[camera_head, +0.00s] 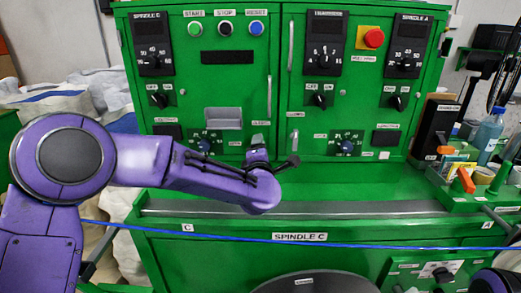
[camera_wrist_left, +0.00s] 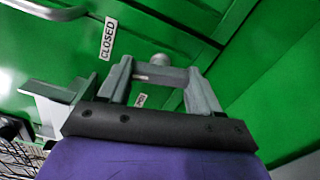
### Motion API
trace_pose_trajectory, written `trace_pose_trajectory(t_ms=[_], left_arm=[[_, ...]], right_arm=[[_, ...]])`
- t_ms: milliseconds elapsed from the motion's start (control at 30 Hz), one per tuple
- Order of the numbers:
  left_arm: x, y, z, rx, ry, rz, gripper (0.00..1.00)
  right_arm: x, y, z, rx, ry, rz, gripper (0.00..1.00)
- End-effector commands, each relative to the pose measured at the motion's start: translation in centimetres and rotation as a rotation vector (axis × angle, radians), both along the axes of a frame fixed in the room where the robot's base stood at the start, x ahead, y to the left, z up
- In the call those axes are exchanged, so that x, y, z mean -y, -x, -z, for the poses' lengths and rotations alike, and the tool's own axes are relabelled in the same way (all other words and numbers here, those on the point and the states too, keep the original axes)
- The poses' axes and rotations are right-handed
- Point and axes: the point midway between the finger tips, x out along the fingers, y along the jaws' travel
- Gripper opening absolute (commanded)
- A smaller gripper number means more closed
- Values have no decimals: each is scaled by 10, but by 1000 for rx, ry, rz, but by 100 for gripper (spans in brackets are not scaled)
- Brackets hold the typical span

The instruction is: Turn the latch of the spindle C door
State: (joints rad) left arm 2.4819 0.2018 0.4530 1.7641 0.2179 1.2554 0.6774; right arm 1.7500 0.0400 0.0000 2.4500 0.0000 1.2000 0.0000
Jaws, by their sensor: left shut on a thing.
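The spindle C door (camera_head: 222,90) is the upper left green door of the cabinet, with a spindle C sign at its top; it looks shut. My left gripper (camera_head: 258,150) is at the door's lower right corner. In the left wrist view, my left gripper (camera_wrist_left: 160,82) is shut on the grey latch (camera_wrist_left: 161,73), whose bar and round knob show between the fingers. A closed label (camera_wrist_left: 108,38) is up and left of the latch. A smaller label (camera_wrist_left: 141,100) shows between the fingers, partly hidden. My right gripper is out of view.
A grey door handle (camera_wrist_left: 45,10) is near the closed label. A blue cable (camera_head: 350,246) stretches across the lower front, below the ledge (camera_head: 330,208). Tape and a bottle (camera_head: 486,138) stand at the right. The ledge's middle is clear.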

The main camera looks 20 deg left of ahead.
Motion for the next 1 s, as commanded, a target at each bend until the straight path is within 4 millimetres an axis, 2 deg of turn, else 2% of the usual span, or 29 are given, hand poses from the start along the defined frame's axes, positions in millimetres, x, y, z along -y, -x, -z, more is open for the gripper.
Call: trace_pose_trajectory(t_ms=[400,1000], left_arm=[[1,0,-1,-57,-204,2,33],[1,0,0,-71,-244,2,33]], right_arm=[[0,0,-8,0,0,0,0],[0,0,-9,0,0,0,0]])
